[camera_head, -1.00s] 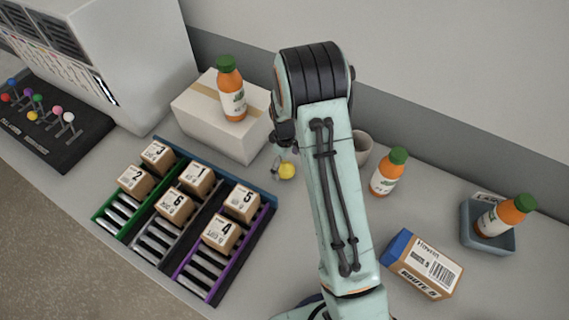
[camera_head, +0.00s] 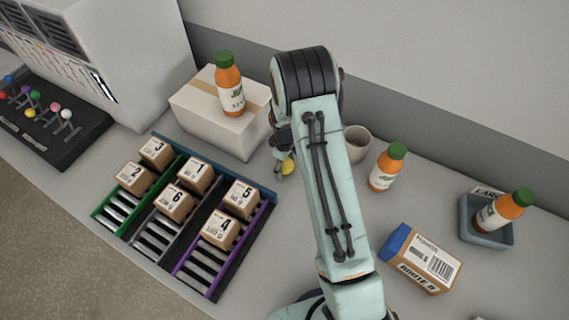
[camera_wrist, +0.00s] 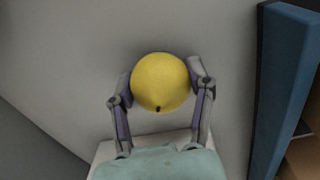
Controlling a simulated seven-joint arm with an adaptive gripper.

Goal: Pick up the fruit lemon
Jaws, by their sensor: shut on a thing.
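The lemon (camera_wrist: 160,82) is round and yellow with a small dark spot, and sits between both fingers in the wrist view. My gripper (camera_wrist: 160,88) is shut on it, one finger against each side. In the head view the lemon (camera_head: 288,167) shows as a small yellow patch beside my arm, between the white box and the cup. My gripper (camera_head: 283,160) is partly hidden there by my arm. I cannot tell whether the lemon still touches the table.
A rack (camera_head: 262,206) with several numbered boxes stands left of my gripper. A white box (camera_head: 205,125) with a bottle on top (camera_head: 230,88) is behind it. A cup (camera_head: 357,142), a bottle (camera_head: 386,168), a carton (camera_head: 425,257) and a blue tray (camera_head: 486,237) are to the right.

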